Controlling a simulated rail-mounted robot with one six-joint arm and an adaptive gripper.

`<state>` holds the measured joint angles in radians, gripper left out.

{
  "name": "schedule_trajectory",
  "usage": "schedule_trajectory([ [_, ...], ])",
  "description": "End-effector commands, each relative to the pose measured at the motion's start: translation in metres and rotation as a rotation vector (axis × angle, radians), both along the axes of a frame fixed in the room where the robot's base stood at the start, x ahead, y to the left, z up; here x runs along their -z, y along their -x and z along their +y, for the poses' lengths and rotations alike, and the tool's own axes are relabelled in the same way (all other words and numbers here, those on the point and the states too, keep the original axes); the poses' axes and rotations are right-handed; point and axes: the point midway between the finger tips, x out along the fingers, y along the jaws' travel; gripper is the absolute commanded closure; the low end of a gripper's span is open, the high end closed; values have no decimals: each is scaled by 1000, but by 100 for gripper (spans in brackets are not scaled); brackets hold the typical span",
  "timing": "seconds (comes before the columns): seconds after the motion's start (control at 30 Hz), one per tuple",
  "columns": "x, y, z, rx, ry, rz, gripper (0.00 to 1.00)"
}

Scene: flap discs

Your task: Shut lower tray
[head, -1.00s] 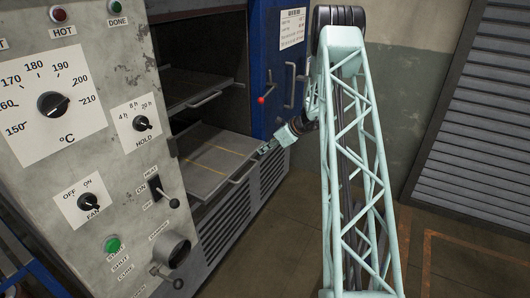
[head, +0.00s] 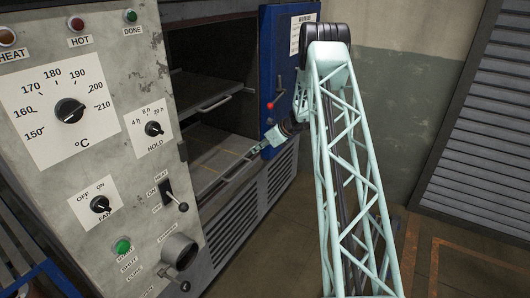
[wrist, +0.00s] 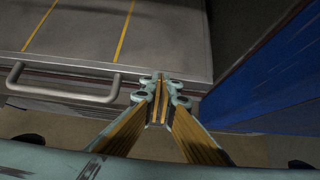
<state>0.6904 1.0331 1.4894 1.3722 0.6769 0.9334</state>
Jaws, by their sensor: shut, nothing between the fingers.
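The lower tray (head: 208,148) is a grey plate with yellow lines in the lower opening of the oven, most of it inside. It also fills the upper left of the wrist view (wrist: 165,38), with its bar handle (wrist: 65,90) along the front edge. My gripper (head: 257,149) is shut and empty. In the wrist view its fingertips (wrist: 161,82) are at the tray's front face, right of the handle; contact looks likely but is hard to confirm. In the head view my gripper partly hides the tray's front right corner.
An upper tray (head: 200,92) with its own handle sits above the lower one. The blue oven door (head: 283,60) stands open at the right, close to my gripper. The control panel (head: 85,150) flanks the opening at left. The floor to the right is clear.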

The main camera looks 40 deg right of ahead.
Motion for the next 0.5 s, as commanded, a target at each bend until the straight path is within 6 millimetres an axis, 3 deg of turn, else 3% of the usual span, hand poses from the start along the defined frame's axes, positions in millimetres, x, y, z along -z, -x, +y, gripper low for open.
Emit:
schedule_trajectory([
  [0.2,0,-49,21,-4,0,1,100],
  [0.5,1,-86,33,-2,0,1,100],
])
